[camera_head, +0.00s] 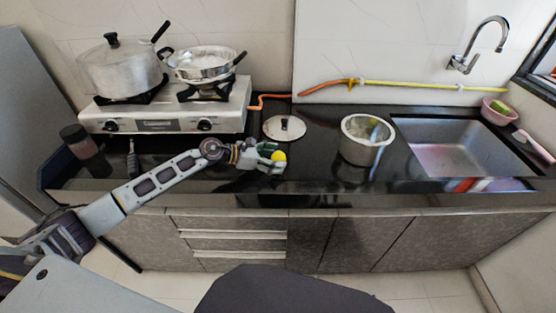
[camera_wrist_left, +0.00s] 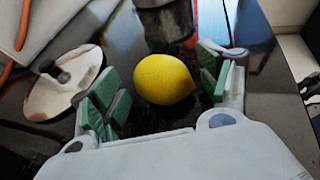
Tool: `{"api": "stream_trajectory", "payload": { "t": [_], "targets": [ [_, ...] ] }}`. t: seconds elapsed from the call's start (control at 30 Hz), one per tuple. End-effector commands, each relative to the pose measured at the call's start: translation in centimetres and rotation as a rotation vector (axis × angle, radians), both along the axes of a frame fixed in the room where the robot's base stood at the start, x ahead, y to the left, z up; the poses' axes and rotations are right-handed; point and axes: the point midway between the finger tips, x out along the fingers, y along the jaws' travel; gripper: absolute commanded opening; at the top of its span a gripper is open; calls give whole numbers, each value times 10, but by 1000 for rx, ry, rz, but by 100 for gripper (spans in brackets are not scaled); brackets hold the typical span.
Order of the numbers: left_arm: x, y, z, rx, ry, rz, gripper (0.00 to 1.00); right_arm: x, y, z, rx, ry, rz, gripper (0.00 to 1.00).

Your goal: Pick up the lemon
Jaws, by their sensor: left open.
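The yellow lemon (camera_head: 279,157) is on the black countertop, at the tip of my left gripper (camera_head: 270,157). In the left wrist view the lemon (camera_wrist_left: 164,79) lies between the open green-padded fingers of my left gripper (camera_wrist_left: 158,88). Dark gaps show between the lemon and the pads on both sides. The lemon's underside is hidden from view. My right gripper is not in view.
A metal lid (camera_head: 284,127) lies just behind the lemon. A metal pot (camera_head: 366,140) stands to the right, before the sink (camera_head: 455,150). A gas stove (camera_head: 170,118) with pots stands at the back left. Bare counter lies between lemon and pot.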

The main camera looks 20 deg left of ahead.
Motion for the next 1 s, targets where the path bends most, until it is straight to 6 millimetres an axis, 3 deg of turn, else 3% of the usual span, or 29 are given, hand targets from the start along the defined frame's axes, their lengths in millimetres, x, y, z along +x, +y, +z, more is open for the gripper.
{"api": "stream_trajectory", "payload": {
  "t": [0.1, 0.47, 1.0],
  "targets": [
    [0, 0, 0, 0, 0, 0, 77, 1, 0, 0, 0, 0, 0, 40],
    [0, 0, 0, 0, 0, 0, 31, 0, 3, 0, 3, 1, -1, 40],
    [0, 1, 12, 1, -1, 1, 30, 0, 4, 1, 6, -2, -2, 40]
  ]
}}
